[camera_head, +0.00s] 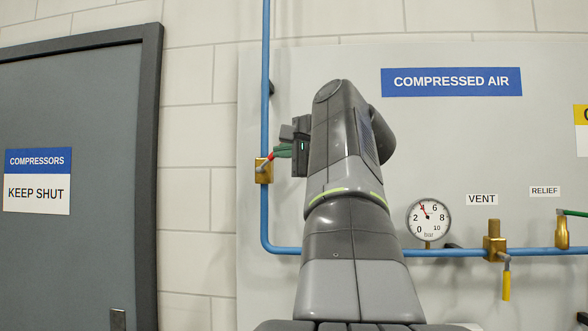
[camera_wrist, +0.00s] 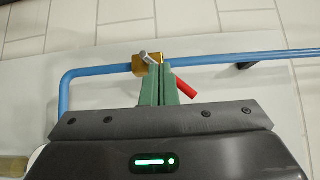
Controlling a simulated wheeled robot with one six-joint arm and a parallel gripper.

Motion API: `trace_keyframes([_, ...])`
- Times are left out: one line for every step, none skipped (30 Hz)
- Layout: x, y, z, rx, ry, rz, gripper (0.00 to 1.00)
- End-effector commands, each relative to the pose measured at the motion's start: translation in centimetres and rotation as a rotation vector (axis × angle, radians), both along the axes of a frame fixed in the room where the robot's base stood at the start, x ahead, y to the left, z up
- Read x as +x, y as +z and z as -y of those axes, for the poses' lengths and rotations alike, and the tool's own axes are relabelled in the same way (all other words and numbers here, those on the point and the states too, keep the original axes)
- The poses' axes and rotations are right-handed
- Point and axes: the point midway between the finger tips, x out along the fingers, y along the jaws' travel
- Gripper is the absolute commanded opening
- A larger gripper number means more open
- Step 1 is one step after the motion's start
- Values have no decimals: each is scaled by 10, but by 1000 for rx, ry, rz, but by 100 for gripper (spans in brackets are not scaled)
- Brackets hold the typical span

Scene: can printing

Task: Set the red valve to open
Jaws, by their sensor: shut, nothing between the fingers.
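The red valve is a brass body (camera_head: 259,174) on the vertical blue pipe, left of my arm in the head view. Its lever has a grey root and a red grip (camera_head: 270,156), and it slants up and right from the body, at an angle to the pipe. My gripper (camera_head: 279,151) has green fingers that are shut and empty, right at the lever. In the wrist view the fingers (camera_wrist: 160,72) cover the lever's middle; the red grip (camera_wrist: 187,87) sticks out to their right and the brass body (camera_wrist: 138,66) shows behind. I cannot tell whether they touch the lever.
The blue pipe (camera_head: 265,100) bends right along the panel's lower part. A pressure gauge (camera_head: 428,218), a yellow-handled vent valve (camera_head: 495,243) and a green-handled relief valve (camera_head: 562,232) sit at right. A grey door (camera_head: 80,130) stands at left.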

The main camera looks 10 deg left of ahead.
Motion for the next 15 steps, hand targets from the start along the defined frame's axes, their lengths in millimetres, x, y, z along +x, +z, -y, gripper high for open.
trace_keyframes([-2, -16, 5, 113, -19, -5, 0])
trace_keyframes([-2, -20, 8, 185, -32, -8, 0])
trace_keyframes([-2, -25, 13, 279, -52, -12, 0])
trace_keyframes([-2, -30, 18, 346, -68, -18, 0])
trace_keyframes([-2, -34, 24, 410, -86, -24, 0])
trace_keyframes([-2, -41, 31, 487, -109, -33, 0])
trace_keyframes([-2, -46, 36, 539, -125, -38, 0])
trace_keyframes([-2, -50, 41, 585, -142, -44, 0])
trace_keyframes([-2, -55, 47, 640, -162, -51, 0])
trace_keyframes([-2, -59, 51, 673, -173, -56, 0])
trace_keyframes([-2, -62, 54, 702, -184, -60, 0])
trace_keyframes([-2, -64, 58, 732, -195, -64, 0])
trace_keyframes([-2, -66, 60, 747, -202, -67, 0])
trace_keyframes([-1, -67, 61, 759, -208, -69, 0])
trace_keyframes([0, -66, 61, 768, -210, -71, 0])
